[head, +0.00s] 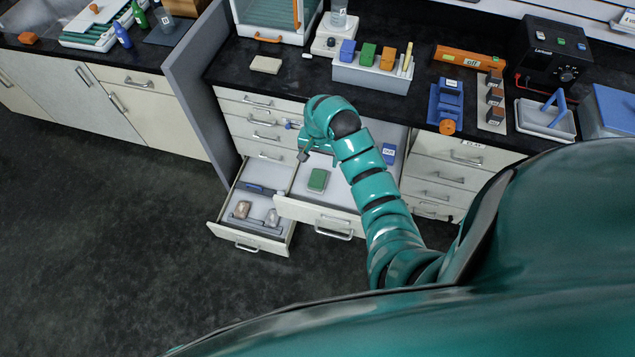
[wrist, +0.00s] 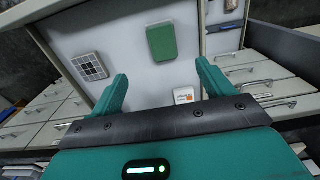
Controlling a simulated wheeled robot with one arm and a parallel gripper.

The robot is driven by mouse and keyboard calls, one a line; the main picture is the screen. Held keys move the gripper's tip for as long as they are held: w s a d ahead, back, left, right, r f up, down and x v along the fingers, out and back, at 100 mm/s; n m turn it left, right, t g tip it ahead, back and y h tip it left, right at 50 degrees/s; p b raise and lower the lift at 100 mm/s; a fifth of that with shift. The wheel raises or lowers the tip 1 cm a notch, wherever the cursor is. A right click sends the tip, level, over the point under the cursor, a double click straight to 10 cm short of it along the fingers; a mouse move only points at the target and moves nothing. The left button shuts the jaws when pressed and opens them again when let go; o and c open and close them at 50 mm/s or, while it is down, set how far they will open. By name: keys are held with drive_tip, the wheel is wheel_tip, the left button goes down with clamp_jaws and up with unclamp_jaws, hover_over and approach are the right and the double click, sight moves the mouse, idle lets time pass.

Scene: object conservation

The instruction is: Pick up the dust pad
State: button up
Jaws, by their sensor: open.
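A green pad (head: 318,180) with a pale edge lies flat in the open upper drawer (head: 335,217); no readable label confirms it as the dust pad. In the head view my gripper (head: 303,154) is above the drawer, up and left of the pad. A grid-patterned square (wrist: 90,66) and a small white item (wrist: 184,96) with an orange mark lie in the same drawer.
A lower drawer (head: 248,237) is open at the left with several items inside. A blue item (head: 388,153) lies at the upper drawer's right side. The black counter (head: 290,85) above carries racks, blocks and a power unit (head: 552,55). The floor (head: 110,240) at left is clear.

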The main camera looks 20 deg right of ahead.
drive_tip(key=b, duration=0.6)
hover_over(317, 178)
drive_tip(key=f, duration=0.8)
drive_tip(key=shift+s+d+f, duration=0.2)
drive_tip(key=shift+s+f, duration=0.05)
drive_tip(key=shift+f, duration=0.1)
drive_tip(key=shift+a+f, duration=0.1)
drive_tip(key=shift+f, duration=0.75)
drive_tip(key=shift+w+f+p, duration=0.15)
drive_tip(key=shift+w+p, duration=0.05)
drive_tip(key=shift+p, duration=0.3)
drive_tip(key=shift+f+p, duration=0.65)
drive_tip(key=shift+f, duration=0.9)
drive_tip(key=c, duration=1.1)
drive_tip(key=shift+w+r, duration=0.1)
